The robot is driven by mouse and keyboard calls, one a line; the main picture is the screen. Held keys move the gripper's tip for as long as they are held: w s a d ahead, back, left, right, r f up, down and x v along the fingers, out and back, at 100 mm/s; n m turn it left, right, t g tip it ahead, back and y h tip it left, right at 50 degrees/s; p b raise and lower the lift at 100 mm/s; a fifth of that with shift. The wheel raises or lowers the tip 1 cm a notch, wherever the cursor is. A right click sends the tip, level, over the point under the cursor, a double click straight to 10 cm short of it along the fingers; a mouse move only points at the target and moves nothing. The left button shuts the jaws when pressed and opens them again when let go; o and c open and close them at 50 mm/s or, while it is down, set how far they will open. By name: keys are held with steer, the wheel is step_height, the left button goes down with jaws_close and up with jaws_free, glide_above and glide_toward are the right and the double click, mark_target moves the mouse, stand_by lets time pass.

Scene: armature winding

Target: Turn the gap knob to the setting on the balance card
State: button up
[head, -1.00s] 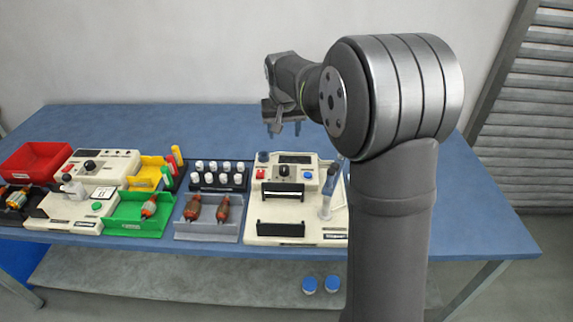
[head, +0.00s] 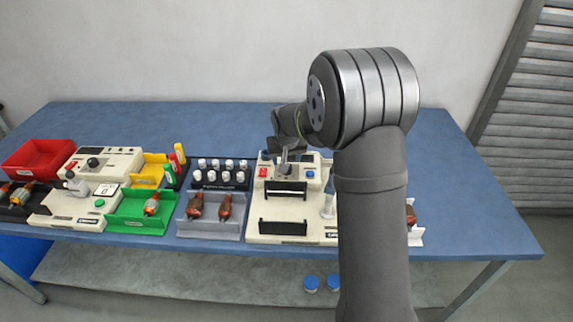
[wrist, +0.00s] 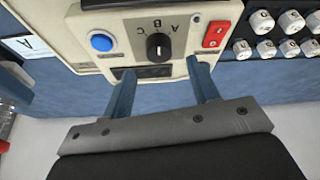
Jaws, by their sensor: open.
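The black gap knob (wrist: 159,46) sits on the cream panel of the test machine, with the letters A, B and C beside it in the wrist view. I cannot read its pointer surely. My gripper (wrist: 162,84) is open and empty, its two blue-grey fingers spread to either side of the knob's line and apart from it. In the head view my gripper (head: 284,160) is over the top of the machine (head: 254,205) and hides the knob. A white card marked A (wrist: 28,45) lies on the table by the blue-button side; I cannot tell if it is the balance card.
A blue button (wrist: 101,41) and a red switch (wrist: 216,34) flank the knob. A rack of white-capped pieces (head: 220,178) stands close left of the machine. A grey tray (head: 212,229) and green tray (head: 140,222) hold armatures. The table's back is clear.

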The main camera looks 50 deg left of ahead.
steer(key=shift+x, duration=2.35)
steer(key=c, duration=1)
